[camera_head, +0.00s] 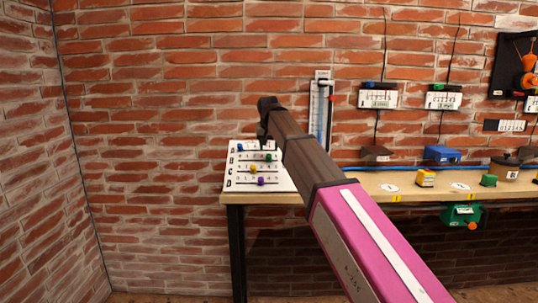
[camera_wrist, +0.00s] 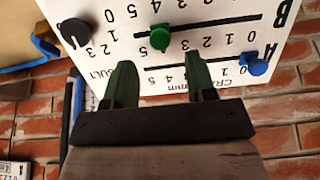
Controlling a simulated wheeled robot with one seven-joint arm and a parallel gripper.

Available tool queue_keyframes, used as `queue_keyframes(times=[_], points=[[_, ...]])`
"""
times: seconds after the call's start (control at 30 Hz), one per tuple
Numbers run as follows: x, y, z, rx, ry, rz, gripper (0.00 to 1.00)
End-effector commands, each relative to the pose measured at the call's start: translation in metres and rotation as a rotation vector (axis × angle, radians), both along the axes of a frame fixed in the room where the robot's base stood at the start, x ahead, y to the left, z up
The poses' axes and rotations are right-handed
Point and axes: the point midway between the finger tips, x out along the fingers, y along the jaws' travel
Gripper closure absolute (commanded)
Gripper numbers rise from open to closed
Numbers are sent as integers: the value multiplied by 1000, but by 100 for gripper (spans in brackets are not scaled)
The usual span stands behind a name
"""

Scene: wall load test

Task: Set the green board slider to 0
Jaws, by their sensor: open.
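The white slider board (camera_head: 282,182) stands on the left end of the bench, with lettered rows A to D. The green slider (camera_head: 268,157) sits on row B, well to the right of the blue slider (camera_head: 240,147) on row A. In the wrist view, turned upside down, the green slider (camera_wrist: 160,38) is near the high-number end, around 4; the 0 is to its right. My gripper (camera_wrist: 158,77) is open, its two green fingers apart with nothing between them, facing the board close to the green slider. In the head view my arm partly covers the board.
A yellow slider (camera_head: 253,168) and a purple slider (camera_head: 261,181) sit on lower rows. A black knob (camera_wrist: 74,32) shows beside row B in the wrist view. A vertical gauge (camera_head: 321,110) stands behind my arm. Blocks and devices line the bench (camera_head: 380,185) to the right.

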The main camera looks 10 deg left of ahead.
Motion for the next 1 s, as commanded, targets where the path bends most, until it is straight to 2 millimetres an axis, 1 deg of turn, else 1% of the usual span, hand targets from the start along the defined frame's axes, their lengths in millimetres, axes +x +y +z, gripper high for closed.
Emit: queue_keyframes(times=[0.03,0.1,0.2,0.3,0.47,0.7,0.73,0.77,0.8,0.87,0.9,1.0], points=[[4,1,-10,-1,2,0,49],[8,2,-19,0,2,0,49],[13,3,-31,0,1,0,49],[16,4,-38,0,1,0,49],[18,4,-44,0,0,0,49],[18,4,-44,0,0,0,49],[18,4,-44,0,0,0,55],[18,4,-44,0,0,0,65],[18,4,-44,0,0,0,78],[18,4,-44,0,0,0,98],[18,4,-44,0,0,0,100],[18,5,-44,0,0,0,100]])
